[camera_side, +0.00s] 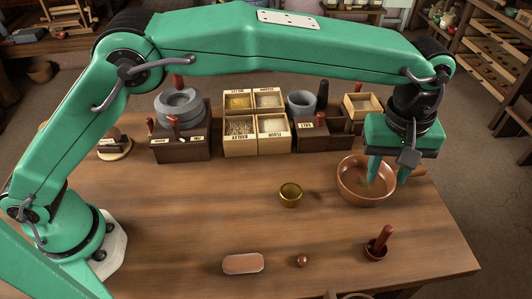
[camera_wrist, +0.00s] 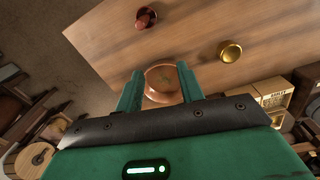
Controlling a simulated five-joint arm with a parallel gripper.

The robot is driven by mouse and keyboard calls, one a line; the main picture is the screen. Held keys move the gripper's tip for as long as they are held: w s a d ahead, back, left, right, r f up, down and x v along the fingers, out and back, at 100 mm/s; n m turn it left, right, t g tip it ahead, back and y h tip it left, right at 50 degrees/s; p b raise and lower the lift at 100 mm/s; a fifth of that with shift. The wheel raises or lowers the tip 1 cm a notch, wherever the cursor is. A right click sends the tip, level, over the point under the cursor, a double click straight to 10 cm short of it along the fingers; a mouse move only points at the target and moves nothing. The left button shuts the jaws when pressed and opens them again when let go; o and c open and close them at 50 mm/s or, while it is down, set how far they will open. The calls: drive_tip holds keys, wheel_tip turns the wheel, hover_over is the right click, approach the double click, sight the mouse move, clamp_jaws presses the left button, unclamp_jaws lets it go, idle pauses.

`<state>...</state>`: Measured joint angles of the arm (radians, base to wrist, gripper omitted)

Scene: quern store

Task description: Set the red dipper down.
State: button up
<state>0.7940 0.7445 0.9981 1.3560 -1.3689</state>
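The red dipper (camera_side: 376,250) looks like a small dark red cup with an upright red handle. It stands upright on the table at the front right, apart from my gripper; it also shows at the top of the wrist view (camera_wrist: 146,18). My gripper (camera_side: 388,180) is at the wide terracotta bowl (camera_side: 345,186), its fingers apart with nothing seen between them. In the wrist view the bowl (camera_wrist: 162,97) shows between and beyond the two fingers. A small greenish patch shows inside the bowl; I cannot tell what it is.
A brass bowl (camera_side: 290,195) stands mid-table. A pinkish slab (camera_side: 243,263) and a small copper-coloured ball (camera_side: 302,260) lie near the front. Labelled grain boxes (camera_side: 240,146), a grey stone quern (camera_side: 180,106) and dark wooden racks line the back. The table's left-centre is clear.

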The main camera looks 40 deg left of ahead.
drive_tip(key=s+a+r+m+t, duration=0.1)
drive_tip(key=a+r, duration=0.3)
drive_tip(key=a, duration=0.4)
drive_tip(key=s+a+r+m+t+h, duration=0.1)
drive_tip(key=a+r, duration=0.3)
drive_tip(key=a, duration=0.4)
drive_tip(key=a+r+m, duration=0.1)
drive_tip(key=a+r, duration=0.2)
drive_tip(key=a, duration=0.6)
drive_tip(key=s+a+f+m+t, duration=0.1)
drive_tip(key=s+a+f, duration=0.1)
drive_tip(key=s+a, duration=0.7)
drive_tip(key=s+a+f+m+t+y, duration=0.1)
drive_tip(key=s+a+f+m+t, duration=0.1)
drive_tip(key=s+a, duration=0.6)
drive_tip(key=shift+s+a+f+m, duration=0.3)
drive_tip(key=shift+s+a+f, duration=0.1)
drive_tip(key=shift+f, duration=0.15)
